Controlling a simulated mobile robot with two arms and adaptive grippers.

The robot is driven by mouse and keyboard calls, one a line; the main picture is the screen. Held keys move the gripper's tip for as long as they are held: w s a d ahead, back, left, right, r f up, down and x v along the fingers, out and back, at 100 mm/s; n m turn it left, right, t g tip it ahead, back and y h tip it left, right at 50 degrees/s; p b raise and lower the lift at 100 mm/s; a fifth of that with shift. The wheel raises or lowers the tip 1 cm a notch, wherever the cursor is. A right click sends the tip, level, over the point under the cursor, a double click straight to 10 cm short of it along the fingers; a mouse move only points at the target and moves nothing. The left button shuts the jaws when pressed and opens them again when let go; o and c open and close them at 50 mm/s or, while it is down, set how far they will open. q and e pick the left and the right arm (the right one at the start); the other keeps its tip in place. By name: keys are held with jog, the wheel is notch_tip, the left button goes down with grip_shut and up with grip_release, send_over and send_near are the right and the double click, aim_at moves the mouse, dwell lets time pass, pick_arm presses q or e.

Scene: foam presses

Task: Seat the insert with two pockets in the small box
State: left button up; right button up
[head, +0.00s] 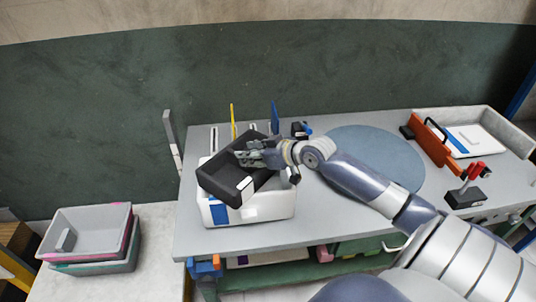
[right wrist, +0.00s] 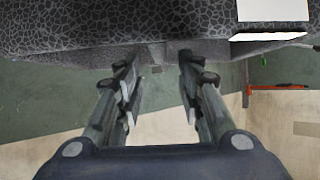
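The dark foam insert (head: 222,184) is tilted over the white small box (head: 265,207), which has a blue label on its front. The insert overhangs the box's left side and hides most of its opening; I cannot tell whether they touch. A white tag shows on the insert's front. My right gripper (head: 254,154) is at the insert's upper right part, its fingers closed about the foam. In the right wrist view the speckled foam (right wrist: 80,30) fills the top, and the fingers (right wrist: 157,72) reach up to it, a gap between them. My left gripper is not in view.
A round blue-grey mat (head: 375,150) lies on the table (head: 330,225). An orange holder (head: 431,140), a light tray (head: 505,128) and a red-topped fixture (head: 466,190) stand at the right. Stacked trays (head: 88,232) are at the far left. Upright yellow and blue pieces stand behind the box.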

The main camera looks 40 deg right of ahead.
jog(key=b+v, duration=0.1)
jog(key=v, duration=0.7)
jog(key=shift+s, duration=0.2)
dwell(0.3)
